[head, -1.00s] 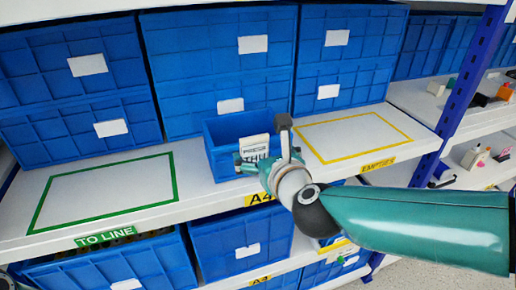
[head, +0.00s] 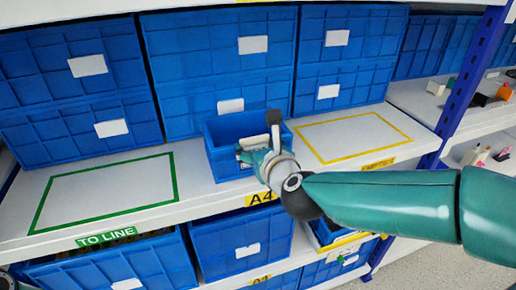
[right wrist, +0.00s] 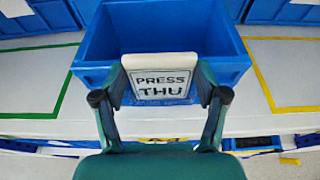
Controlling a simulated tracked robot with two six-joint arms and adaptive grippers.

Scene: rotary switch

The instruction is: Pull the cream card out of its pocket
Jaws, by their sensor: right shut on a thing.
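The cream card (right wrist: 160,80), printed "PRESS THU" in dark letters, is upright at the front of an open blue bin (right wrist: 95,55) in the right wrist view. My right gripper (right wrist: 160,85) is shut on the card, with one finger at each side edge. I cannot tell how much of the card's lower end is in the pocket. In the head view the right gripper (head: 255,158) is at the front face of the bin (head: 222,165) and covers most of the card.
A green outlined area (head: 105,195) lies empty to the left, a yellow outlined one (head: 350,138) to the right. Large blue crates (head: 215,95) stand behind.

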